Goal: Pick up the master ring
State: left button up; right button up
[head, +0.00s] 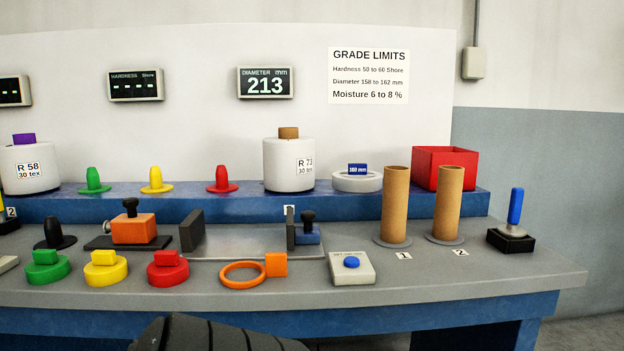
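A white ring with a blue block marked "160 mm" (357,184), which looks like the master ring, lies flat on the raised blue shelf. It is between a white bobbin (289,172) marked R 73 and a red box (432,172). No gripper touches it. Neither gripper's fingers show. A dark ribbed part, which looks like mine, shows at the bottom edge; I cannot tell which part it is.
A diameter gauge with two dark jaws (191,231) stands mid-bench below the shelf; its display (265,83) reads 213. An orange ring (243,273), a blue-button box (352,268), brown tubes (396,205) and a blue-handled joystick (515,207) stand in front.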

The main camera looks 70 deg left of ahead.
aim_at(357, 175)
jog(key=u, duration=2.1)
